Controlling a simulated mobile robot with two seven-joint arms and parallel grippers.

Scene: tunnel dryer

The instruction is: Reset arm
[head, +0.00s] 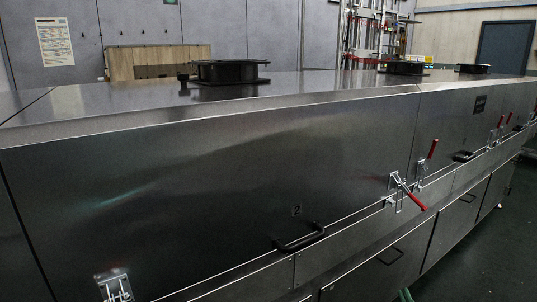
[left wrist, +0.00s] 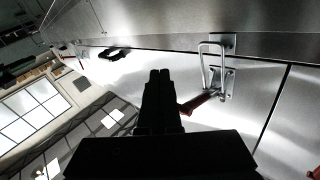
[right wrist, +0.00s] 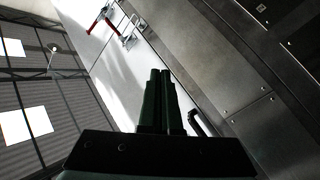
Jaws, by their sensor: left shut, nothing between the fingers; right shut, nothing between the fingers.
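My left gripper (left wrist: 160,78) shows in the left wrist view with its dark fingers together and nothing between them. A toggle latch (left wrist: 215,75) with a red handle is beside its fingertips; I cannot tell whether they touch. My right gripper (right wrist: 160,78) shows in the right wrist view, its green-black fingers together and empty. A black handle (right wrist: 200,124) on the dryer panel lies to the right of these fingers. In the head view only a small greenish tip, seemingly of the right gripper, shows at the bottom edge. The left gripper does not show there.
The long metal tunnel dryer (head: 210,185) fills the head view. It carries red-handled latches (head: 407,192), a black handle (head: 299,238) and another latch (head: 114,286) at lower left. Round black fittings (head: 228,72) stand on top. Dark floor (head: 500,255) is open at right.

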